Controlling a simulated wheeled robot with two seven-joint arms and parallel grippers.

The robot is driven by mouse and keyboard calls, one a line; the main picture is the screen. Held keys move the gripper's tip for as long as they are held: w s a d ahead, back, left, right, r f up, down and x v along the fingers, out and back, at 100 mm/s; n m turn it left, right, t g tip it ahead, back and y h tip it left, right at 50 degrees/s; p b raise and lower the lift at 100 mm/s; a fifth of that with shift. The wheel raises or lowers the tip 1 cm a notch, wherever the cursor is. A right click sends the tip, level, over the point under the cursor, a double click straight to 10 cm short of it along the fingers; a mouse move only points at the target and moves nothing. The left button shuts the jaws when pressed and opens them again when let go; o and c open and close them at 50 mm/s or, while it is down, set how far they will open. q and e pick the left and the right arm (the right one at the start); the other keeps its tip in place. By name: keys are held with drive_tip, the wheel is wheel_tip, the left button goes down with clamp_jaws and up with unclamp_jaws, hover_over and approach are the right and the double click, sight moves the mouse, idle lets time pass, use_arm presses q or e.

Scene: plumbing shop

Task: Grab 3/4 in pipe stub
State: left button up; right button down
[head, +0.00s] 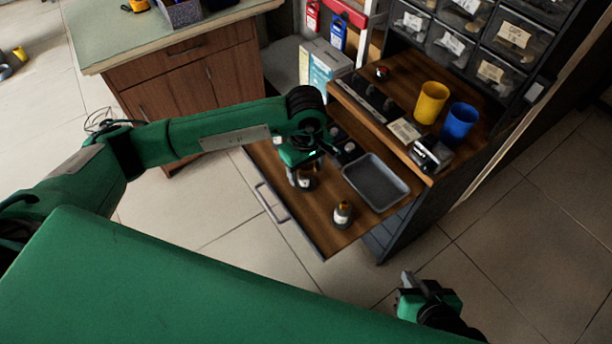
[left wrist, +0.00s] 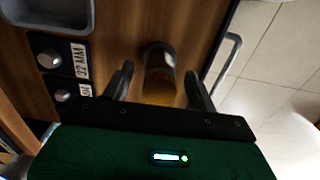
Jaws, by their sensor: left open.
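I cannot single out the 3/4 in pipe stub for sure. My left gripper (left wrist: 158,72) is open above the pull-out wooden board (left wrist: 112,22). A dark cylinder with an amber-brown part (left wrist: 160,60) stands between and beyond its fingers; I see no contact. My right gripper (head: 408,284) is low, over the floor.
A grey tray (head: 376,181) and a small bottle (head: 342,214) are on the board. The shelf above holds a yellow cup (head: 431,103), a blue cup (head: 459,121) and dark blocks (head: 370,97). Labelled bins (head: 490,71) rise behind. Floor is clear in front.

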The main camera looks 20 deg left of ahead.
use_arm(q)
clamp_jaws()
drive_tip(key=shift+r, duration=0.1)
drive_tip(key=shift+r, duration=0.1)
